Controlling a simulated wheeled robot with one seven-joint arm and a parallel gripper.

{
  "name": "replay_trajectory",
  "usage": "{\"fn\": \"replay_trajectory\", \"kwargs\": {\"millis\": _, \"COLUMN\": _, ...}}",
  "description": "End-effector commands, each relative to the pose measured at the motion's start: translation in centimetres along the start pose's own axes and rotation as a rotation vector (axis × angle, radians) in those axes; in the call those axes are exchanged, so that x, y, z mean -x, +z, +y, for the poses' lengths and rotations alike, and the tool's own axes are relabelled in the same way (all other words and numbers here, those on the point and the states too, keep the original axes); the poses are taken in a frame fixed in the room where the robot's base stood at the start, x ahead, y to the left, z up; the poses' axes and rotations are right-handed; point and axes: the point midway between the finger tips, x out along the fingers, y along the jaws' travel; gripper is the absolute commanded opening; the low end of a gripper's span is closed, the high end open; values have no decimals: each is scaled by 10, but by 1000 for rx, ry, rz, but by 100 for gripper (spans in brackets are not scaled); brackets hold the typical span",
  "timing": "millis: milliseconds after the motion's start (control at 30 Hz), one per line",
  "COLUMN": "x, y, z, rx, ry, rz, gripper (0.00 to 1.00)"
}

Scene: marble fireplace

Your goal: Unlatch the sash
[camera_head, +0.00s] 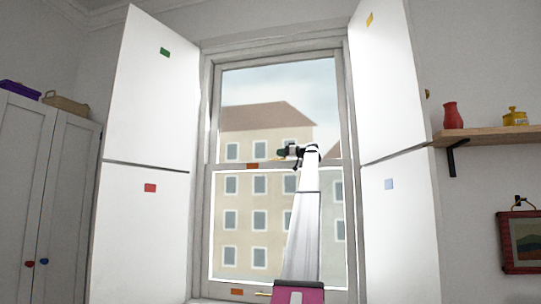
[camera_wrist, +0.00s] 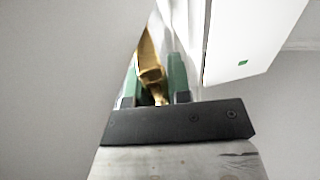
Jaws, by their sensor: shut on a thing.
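The sash window (camera_head: 212,168) stands ahead, with its meeting rail across the middle of the glass. A brass latch (camera_wrist: 151,72) shows in the wrist view between the green fingers of my gripper (camera_wrist: 160,82). In the head view my gripper (camera_head: 281,154) is at the meeting rail, at the end of my raised arm. My gripper is shut on the latch. In the head view my gripper hides most of the latch, and I cannot tell how far it is turned.
White shutter panels (camera_head: 150,90) stand open at the left, and more (camera_head: 385,85) at the right. A wooden shelf (camera_head: 490,134) holds a red vase (camera_head: 452,115) and a yellow pot (camera_head: 515,117). A wardrobe (camera_head: 45,190) stands at the far left. A framed picture (camera_head: 522,242) hangs at the right.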

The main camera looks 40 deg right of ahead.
Motion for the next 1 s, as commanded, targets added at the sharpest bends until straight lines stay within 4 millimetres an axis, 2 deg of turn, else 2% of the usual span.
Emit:
{"fn": "replay_trajectory", "kwargs": {"millis": 200, "x": 16, "y": 0, "z": 6, "rx": 0, "ry": -14, "rz": -1, "gripper": 0}}
{"fn": "replay_trajectory", "kwargs": {"millis": 600, "x": 17, "y": 0, "z": 6, "rx": 0, "ry": -17, "rz": -1, "gripper": 0}}
{"fn": "replay_trajectory", "kwargs": {"millis": 633, "x": 17, "y": 0, "z": 6, "rx": 0, "ry": -17, "rz": -1, "gripper": 22}}
{"fn": "replay_trajectory", "kwargs": {"millis": 700, "x": 17, "y": 0, "z": 6, "rx": 0, "ry": -17, "rz": -1, "gripper": 44}}
{"fn": "replay_trajectory", "kwargs": {"millis": 1000, "x": 18, "y": 0, "z": 6, "rx": 0, "ry": -17, "rz": 0, "gripper": 44}}
